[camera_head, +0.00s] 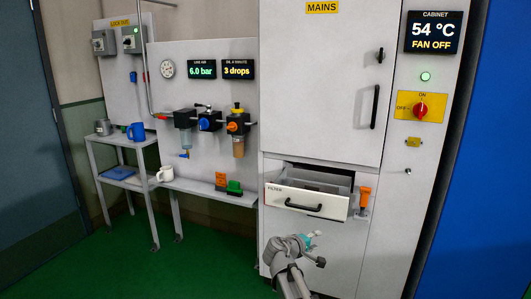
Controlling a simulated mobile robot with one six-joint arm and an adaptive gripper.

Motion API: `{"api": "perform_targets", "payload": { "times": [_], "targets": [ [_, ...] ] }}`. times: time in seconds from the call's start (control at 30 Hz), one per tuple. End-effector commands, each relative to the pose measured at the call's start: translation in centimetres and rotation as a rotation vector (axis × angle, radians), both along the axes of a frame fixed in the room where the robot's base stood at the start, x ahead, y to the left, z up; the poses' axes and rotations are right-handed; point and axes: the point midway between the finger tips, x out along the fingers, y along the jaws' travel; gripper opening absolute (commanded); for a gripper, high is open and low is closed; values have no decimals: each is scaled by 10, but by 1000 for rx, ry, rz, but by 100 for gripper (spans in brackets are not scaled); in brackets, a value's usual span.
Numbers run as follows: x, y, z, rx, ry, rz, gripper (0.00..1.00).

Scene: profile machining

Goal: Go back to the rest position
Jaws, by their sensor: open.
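My gripper (312,238) is at the lower middle of the head view, low in front of the grey cabinet. Its fingers are small and open, with nothing seen between them. My arm comes up from the bottom edge behind it. The filter drawer (300,200) stands pulled out of the cabinet just above my gripper, and its black handle (303,207) shows on the front. My gripper appears apart from the drawer. The inside of the drawer is only partly visible.
The tall cabinet (315,90) has a shut upper door. An orange-handled item (364,197) sits right of the drawer. A red switch (421,109) is at the right. A small table (125,141) with mugs stands left. The green floor (200,265) is clear at lower left.

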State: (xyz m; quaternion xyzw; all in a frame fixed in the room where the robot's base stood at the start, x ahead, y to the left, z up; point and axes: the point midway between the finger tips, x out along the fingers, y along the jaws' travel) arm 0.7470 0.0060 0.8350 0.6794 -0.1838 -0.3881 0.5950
Motion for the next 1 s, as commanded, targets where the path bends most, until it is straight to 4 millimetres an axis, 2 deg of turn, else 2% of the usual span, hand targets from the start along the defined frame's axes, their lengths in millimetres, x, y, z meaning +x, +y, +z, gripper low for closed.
{"api": "perform_targets", "payload": {
  "times": [0.27,0.5,0.8,1.0],
  "targets": [
    [-30,-23,-29,177,46,-104,57],
    [-78,-41,-70,450,131,-263,57],
    [-144,-38,-111,811,266,-459,57],
    [-175,-26,-123,989,346,-545,57]
  ]
}}
